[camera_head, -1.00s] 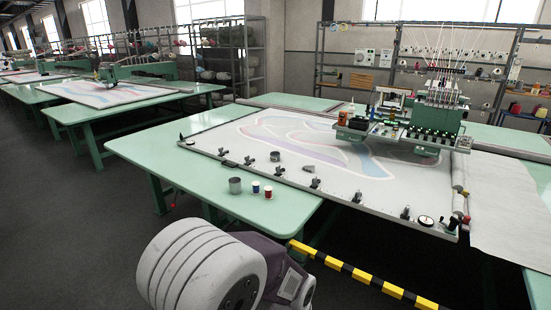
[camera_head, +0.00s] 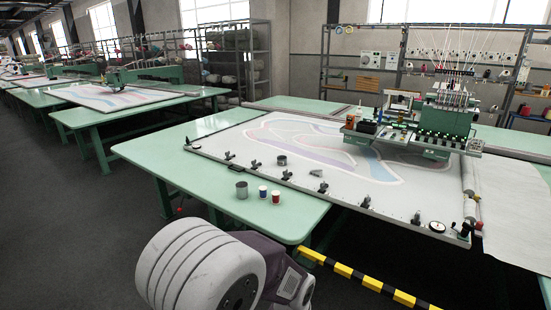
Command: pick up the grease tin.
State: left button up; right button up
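Two tins could be the grease tin, and I cannot tell which. A grey metal tin (camera_head: 241,190) stands upright on the green table's front left part. A short, dark grey round tin (camera_head: 282,160) sits farther back, on the white framed cloth near its front edge. Neither of my grippers is in view. Part of my own white and purple arm shows at the bottom, apart from both tins.
Two small blue and red cups or spools (camera_head: 262,192) stand beside the grey tin. Clamps line the frame rail (camera_head: 340,202). A green multi-needle machine head (camera_head: 445,120) stands over the cloth. A yellow-black barrier (camera_head: 368,281) runs in front. The table's left corner (camera_head: 150,151) is clear.

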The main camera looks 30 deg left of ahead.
aim_at(281, 160)
jog(key=i+j+u, duration=0.1)
jog(key=j, duration=0.3)
jog(key=i+j, duration=0.15)
jog(key=j, duration=0.3)
jog(key=i+j+u, duration=0.15)
jog(key=j, duration=0.25)
jog(key=i+j+u, duration=0.1)
jog(key=j, duration=0.3)
jog(key=i+j, duration=0.2)
jog(key=j, duration=0.2)
jog(key=i+j+u, duration=0.15)
jog(key=j, duration=0.25)
jog(key=i+j+u, duration=0.1)
jog(key=j, duration=0.25)
jog(key=i+j+u, duration=0.3)
jog(key=i+j, duration=0.85)
jog(key=i, duration=0.3)
